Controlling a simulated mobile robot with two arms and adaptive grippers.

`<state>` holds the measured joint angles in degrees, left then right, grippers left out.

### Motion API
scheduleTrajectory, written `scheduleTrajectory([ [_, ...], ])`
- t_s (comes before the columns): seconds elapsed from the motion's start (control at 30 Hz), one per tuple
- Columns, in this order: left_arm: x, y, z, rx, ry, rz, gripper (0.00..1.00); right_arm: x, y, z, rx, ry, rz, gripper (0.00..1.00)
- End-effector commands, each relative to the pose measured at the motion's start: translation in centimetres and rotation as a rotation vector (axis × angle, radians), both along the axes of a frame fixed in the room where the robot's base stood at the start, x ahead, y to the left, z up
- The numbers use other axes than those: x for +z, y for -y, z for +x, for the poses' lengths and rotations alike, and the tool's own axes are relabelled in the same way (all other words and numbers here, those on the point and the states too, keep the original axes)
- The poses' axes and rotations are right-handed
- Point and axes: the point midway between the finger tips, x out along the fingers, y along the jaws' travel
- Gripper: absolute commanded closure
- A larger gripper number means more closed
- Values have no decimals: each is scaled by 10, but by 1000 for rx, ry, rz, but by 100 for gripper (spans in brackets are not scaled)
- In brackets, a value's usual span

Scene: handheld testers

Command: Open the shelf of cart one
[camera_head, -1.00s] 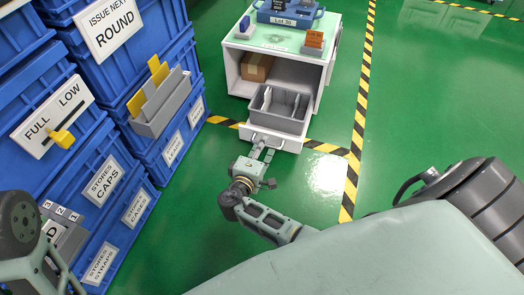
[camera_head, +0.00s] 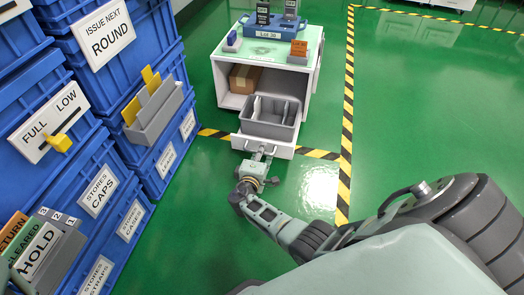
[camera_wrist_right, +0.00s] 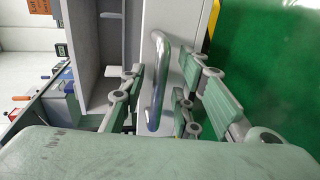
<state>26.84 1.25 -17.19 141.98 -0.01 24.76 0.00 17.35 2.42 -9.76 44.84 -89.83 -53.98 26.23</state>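A white cart with a pale green top (camera_head: 276,58) stands at the upper middle of the head view. Its low shelf, a drawer with a white front panel (camera_head: 284,152), is out beyond the cart's front. A grey divided bin (camera_head: 252,127) sits in it. My right gripper (camera_head: 263,153) is at the panel's front, by its handle. In the right wrist view, the curved metal handle (camera_wrist_right: 157,85) lies between the spread fingers of my right gripper (camera_wrist_right: 160,100). The fingers look apart from the bar.
Stacked blue crates (camera_head: 45,90) line the left side. Yellow-black tape (camera_head: 347,120) marks the green floor, which is clear right of the cart.

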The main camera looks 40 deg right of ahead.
Motion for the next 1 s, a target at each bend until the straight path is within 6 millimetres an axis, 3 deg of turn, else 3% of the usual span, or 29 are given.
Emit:
scheduleTrajectory([
  [0.2, 1, 0, 0, 0, 1, 0, 60, 1, 0, 0, 0, 0, 0, 71],
  [0.53, 1, 0, -1, 0, 2, -1, 60, 1, 0, 0, 0, 0, 0, 99],
  [1.0, 0, 0, -1, -1, 1, 0, 60, 0, 0, 0, 0, -1, -1, 100],
])
